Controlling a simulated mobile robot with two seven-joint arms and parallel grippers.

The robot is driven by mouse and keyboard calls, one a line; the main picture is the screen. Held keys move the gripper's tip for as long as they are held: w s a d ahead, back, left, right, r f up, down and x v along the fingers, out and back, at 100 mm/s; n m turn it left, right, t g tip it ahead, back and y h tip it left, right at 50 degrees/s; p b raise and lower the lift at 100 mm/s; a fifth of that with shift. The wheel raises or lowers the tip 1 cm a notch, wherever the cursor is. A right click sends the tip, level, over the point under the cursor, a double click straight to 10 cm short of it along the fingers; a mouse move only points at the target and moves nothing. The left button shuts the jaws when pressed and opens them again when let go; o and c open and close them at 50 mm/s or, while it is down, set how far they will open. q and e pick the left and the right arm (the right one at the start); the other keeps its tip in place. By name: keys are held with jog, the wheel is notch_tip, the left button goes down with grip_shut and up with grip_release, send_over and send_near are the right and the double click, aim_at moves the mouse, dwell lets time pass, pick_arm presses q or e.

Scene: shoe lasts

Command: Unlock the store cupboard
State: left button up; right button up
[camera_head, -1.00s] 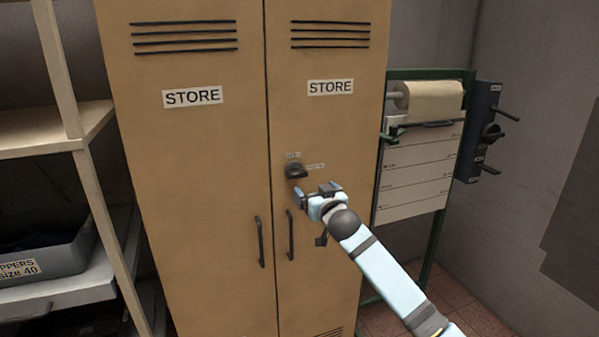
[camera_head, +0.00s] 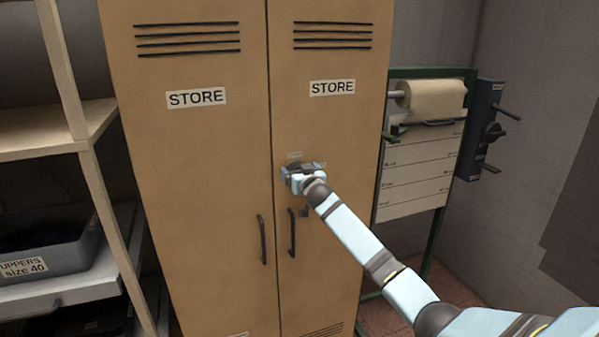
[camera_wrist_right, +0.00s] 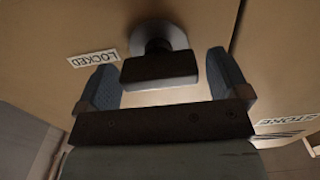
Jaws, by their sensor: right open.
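The tan store cupboard (camera_head: 205,200) has two doors, both shut, each with a STORE label. A dark turn knob sits on the right door; in the right wrist view the knob (camera_wrist_right: 158,65) shows a round base and a wide black grip bar. A LOCKED label (camera_wrist_right: 93,57) is beside it. My right gripper (camera_head: 290,172) is at the knob and hides most of it in the head view. In the right wrist view its blue fingers (camera_wrist_right: 163,85) are open, one on each side of the bar, with gaps between. My left gripper is not in view.
Two dark vertical handles (camera_head: 262,239) (camera_head: 292,233) sit below the knob. A shelf with a grey UPPERS bin (camera_head: 45,262) stands at the left. A green rack with a paper roll (camera_head: 436,98) and a dark wall box (camera_head: 483,130) are at the right.

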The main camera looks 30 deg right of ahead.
jog(key=c, duration=0.9)
jog(key=shift+c, duration=0.2)
jog(key=shift+n, duration=0.3)
jog(key=n, duration=0.4)
jog(key=shift+a+p, duration=0.2)
jog(key=shift+p, duration=0.15)
jog(key=n, duration=0.4)
jog(key=shift+a+f+n+p, duration=0.1)
jog(key=shift+n+p, duration=0.25)
jog(key=shift+n, duration=0.05)
jog(key=n, duration=0.4)
jog(key=shift+w+a+f+n+p, duration=0.1)
jog(key=shift+f+n+p, duration=0.05)
jog(key=shift+n+p, duration=0.2)
jog(key=shift+f+n+p, duration=0.15)
jog(key=shift+n+p, duration=0.2)
jog(key=shift+n, duration=1.5)
